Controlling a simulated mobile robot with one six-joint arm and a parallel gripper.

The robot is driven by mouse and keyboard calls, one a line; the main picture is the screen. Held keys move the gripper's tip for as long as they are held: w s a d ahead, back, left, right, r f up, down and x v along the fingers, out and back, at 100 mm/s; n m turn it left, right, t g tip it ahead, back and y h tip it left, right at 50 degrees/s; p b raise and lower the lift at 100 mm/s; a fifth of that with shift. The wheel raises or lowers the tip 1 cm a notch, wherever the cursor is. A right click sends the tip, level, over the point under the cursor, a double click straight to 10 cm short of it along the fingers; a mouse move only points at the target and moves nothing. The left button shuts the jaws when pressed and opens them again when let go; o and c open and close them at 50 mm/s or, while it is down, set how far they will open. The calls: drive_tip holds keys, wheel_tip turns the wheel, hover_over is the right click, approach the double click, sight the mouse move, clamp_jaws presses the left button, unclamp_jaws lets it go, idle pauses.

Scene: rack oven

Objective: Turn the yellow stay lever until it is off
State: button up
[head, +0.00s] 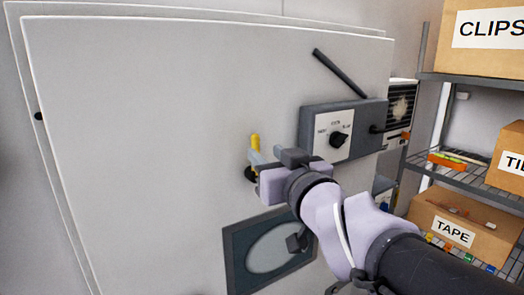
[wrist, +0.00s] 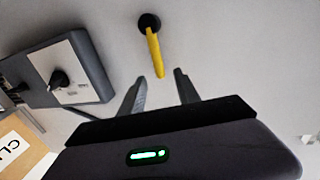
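The yellow stay lever (head: 255,141) is on the large pale panel, and its black pivot (head: 250,174) is below it in the head view. In the wrist view the lever (wrist: 154,50) runs from the round black pivot (wrist: 149,22) down toward my gripper (wrist: 160,75). My gripper is open, with a finger on each side of the lever's free end. Whether either finger touches the lever I cannot tell. In the head view my gripper (head: 266,157) partly hides the lever's lower part.
A grey control box (head: 350,125) with a black knob (head: 338,140) is right of the lever, under a dark slanted bar (head: 340,72). A dark-framed window (head: 236,262) is below. Shelves with cardboard boxes (head: 465,222) stand at the right. The panel left of the lever is clear.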

sight(257, 144)
drive_tip(key=x, duration=0.5)
drive_tip(key=shift+w, duration=0.35)
drive_tip(key=shift+s+a, duration=0.1)
drive_tip(key=shift+a, duration=0.05)
clamp_jaws()
idle(0.9)
